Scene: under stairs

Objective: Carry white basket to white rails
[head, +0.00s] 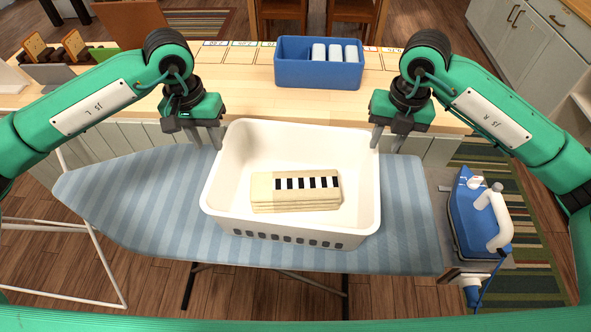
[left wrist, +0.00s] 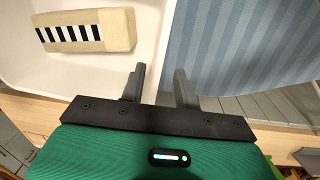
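The white basket (head: 222,185) stands upright on the blue striped ironing board, with folded beige cloth (head: 295,192) inside. My left gripper (head: 207,146) is at the basket's left rim. In the left wrist view its fingers (left wrist: 160,72) are apart, one over the inside of the basket (left wrist: 62,80) and one outside, with the rim between them and a gap visible. My right gripper (head: 387,148) is at the right rim, fingers apart, one near the rim and one outside. Whether it touches the rim is unclear. Thin white rails (head: 105,262) show at the lower left.
The ironing board (head: 130,200) has bare room left of the basket. A blue iron (head: 470,215) sits at its right end. Behind is a wooden counter (head: 240,88) with a blue bin (head: 318,74) holding white items. Toast-like pieces (head: 75,45) stand at the back left.

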